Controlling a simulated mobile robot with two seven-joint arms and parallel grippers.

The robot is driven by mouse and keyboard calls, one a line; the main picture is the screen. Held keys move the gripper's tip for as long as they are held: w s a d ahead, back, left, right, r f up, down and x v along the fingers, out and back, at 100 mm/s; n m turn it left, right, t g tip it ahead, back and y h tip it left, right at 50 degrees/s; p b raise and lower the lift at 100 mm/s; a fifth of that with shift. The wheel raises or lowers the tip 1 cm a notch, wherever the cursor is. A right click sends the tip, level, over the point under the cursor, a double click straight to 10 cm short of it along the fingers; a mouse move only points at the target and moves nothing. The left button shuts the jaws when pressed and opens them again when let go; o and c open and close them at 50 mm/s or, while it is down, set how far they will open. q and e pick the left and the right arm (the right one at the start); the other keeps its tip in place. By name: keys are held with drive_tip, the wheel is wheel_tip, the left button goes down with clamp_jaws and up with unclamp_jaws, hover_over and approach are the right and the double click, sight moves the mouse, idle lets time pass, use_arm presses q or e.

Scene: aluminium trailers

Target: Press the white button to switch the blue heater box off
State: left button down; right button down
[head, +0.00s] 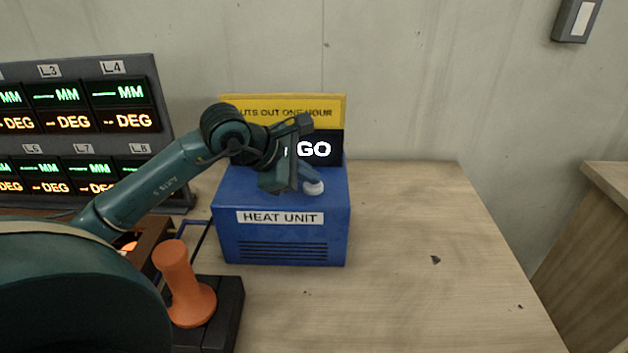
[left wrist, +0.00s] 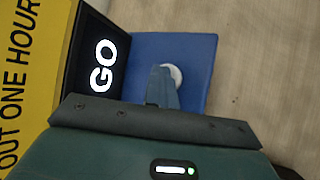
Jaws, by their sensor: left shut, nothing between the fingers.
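The blue heater box (head: 283,222), labelled HEAT UNIT, stands on the wooden table; its blue top also shows in the left wrist view (left wrist: 199,58). The white button (head: 314,187) is on top of the box near its right side. In the left wrist view the button (left wrist: 175,73) is partly hidden behind my fingers. My left gripper (head: 309,175) is shut and empty, its fingertips over the box top right by the button. I cannot tell if they touch it. A black display (head: 318,149) behind the button reads GO. My right gripper is not in view.
A yellow sign (head: 282,104) stands behind the box. A panel of lit readouts (head: 90,120) is at the left. An orange handle (head: 179,280) on a black base stands in front of the box's left side.

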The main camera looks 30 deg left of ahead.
sight(307, 187)
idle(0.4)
use_arm(q)
drive_tip(key=shift+r+p, duration=1.65)
drive_tip(key=shift+r, duration=1.55)
drive_tip(key=shift+f, duration=0.1)
